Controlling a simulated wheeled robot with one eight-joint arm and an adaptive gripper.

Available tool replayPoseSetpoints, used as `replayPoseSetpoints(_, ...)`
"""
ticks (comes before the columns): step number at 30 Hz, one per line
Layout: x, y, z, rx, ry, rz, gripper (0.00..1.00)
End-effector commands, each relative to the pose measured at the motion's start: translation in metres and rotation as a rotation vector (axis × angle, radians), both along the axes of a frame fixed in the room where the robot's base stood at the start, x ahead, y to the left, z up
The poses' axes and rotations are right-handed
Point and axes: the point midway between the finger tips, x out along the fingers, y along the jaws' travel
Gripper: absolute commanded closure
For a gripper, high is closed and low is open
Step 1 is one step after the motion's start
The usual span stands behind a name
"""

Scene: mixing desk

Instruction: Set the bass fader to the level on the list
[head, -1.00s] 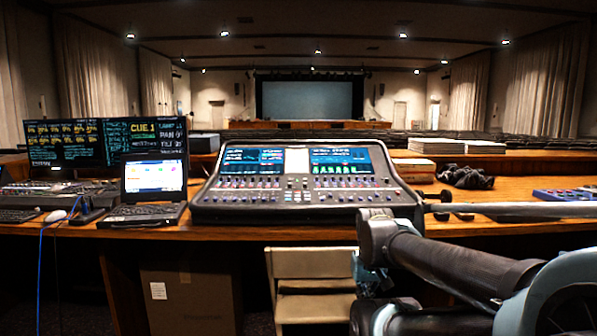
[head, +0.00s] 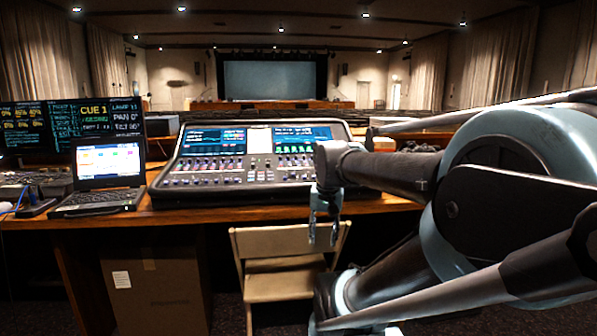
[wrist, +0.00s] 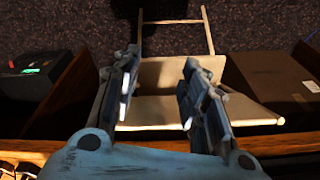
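The mixing console (head: 165,185) stands on the wooden desk, with two lit screens and rows of small faders (head: 225,170). Which one is the bass fader is too small to tell. A pale sheet (head: 259,140) sits between the screens; its writing is unreadable. My gripper (head: 325,240) hangs downward in front of the desk edge, above the chair and apart from the console. In the wrist view its two fingers (wrist: 160,68) are spread with nothing between them. My forearm and wrist cover the console's right end.
A beige folding chair (head: 280,240) stands before the desk, below my gripper. A cardboard box (head: 160,290) is under the desk. A laptop (head: 108,165) and monitors (head: 60,125) stand left of the console. A dark box (wrist: 270,85) shows in the wrist view.

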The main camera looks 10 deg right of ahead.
Motion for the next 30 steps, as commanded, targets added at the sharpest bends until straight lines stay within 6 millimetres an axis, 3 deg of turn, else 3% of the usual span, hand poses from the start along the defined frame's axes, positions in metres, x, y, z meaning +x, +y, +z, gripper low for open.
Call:
replayPoseSetpoints(3, 0.033, 0.000, 0.039, 0.021, 0.007, -0.124, 0.60)
replayPoseSetpoints(15, 0.141, 0.000, 0.144, 0.091, 0.030, -0.547, 0.60)
replayPoseSetpoints(30, 0.284, 0.000, 0.236, 0.160, 0.055, -1.072, 0.60)
